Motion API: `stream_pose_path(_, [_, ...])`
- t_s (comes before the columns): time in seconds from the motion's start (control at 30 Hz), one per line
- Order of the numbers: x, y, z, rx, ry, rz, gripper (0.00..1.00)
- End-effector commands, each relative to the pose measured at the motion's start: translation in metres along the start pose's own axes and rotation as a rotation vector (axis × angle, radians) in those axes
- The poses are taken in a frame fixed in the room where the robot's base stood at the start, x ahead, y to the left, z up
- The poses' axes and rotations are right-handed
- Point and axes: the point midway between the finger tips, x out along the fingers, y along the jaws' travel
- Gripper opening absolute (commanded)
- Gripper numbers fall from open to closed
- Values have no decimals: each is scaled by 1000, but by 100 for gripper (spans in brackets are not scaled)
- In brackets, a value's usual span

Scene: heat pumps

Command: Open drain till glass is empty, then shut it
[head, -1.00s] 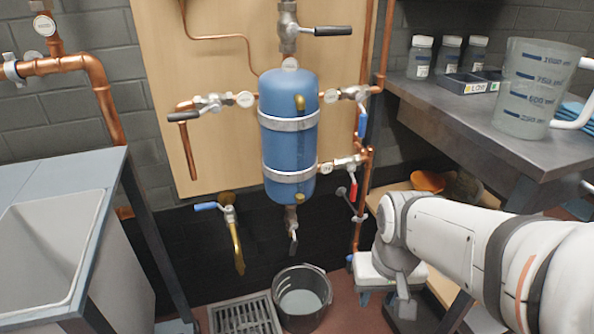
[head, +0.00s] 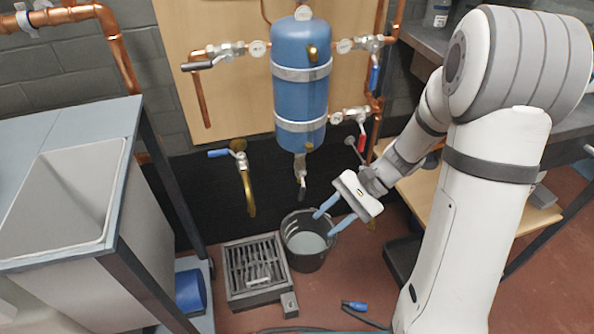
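The blue tank (head: 300,88) hangs upright on the wooden board. Below it is the drain valve (head: 300,172), whose dark lever points down. Brass fittings (head: 312,53) sit on the tank's front, above and below; I cannot make out a glass or its level between them. A black bucket (head: 305,262) with pale liquid inside stands on the floor under the drain. My gripper (head: 324,224) has its two blue fingers spread and empty, over the bucket's right rim in the picture, lower than the drain lever and to its right. It appears apart from the lever.
A floor grate (head: 255,268) lies left of the bucket. A brass tap with a blue lever (head: 220,153) is left of the drain, a red-levered valve (head: 361,140) right. A grey sink (head: 62,205) stands left. A blue-ended object (head: 355,305) lies on the floor.

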Motion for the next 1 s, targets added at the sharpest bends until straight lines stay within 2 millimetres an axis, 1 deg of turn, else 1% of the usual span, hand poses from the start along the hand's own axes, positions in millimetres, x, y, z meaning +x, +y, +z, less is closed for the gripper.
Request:
stream_pose_path(0.03, [2, -11, -9, 72, -63, -59, 36])
stream_pose_path(0.1, [5, -25, -23, 162, -140, -148, 36])
stream_pose_path(0.17, [7, -37, -38, 238, -204, -225, 36])
stream_pose_path(0.27, [9, -53, -65, 363, -305, -360, 36])
stream_pose_path(0.3, [9, -59, -77, 409, -340, -414, 36])
stream_pose_path(0.4, [10, -67, -107, 517, -418, -542, 36])
stream_pose_path(0.5, [10, -70, -134, 598, -475, -649, 36])
stream_pose_path(0.6, [10, -71, -154, 655, -511, -729, 36])
stream_pose_path(0.7, [11, -70, -166, 687, -530, -775, 36])
stream_pose_path(0.8, [14, -73, -171, 698, -537, -794, 36])
stream_pose_path(0.87, [18, -77, -171, 699, -538, -797, 36])
stream_pose_path(1.0, [32, -94, -168, 697, -537, -793, 36])
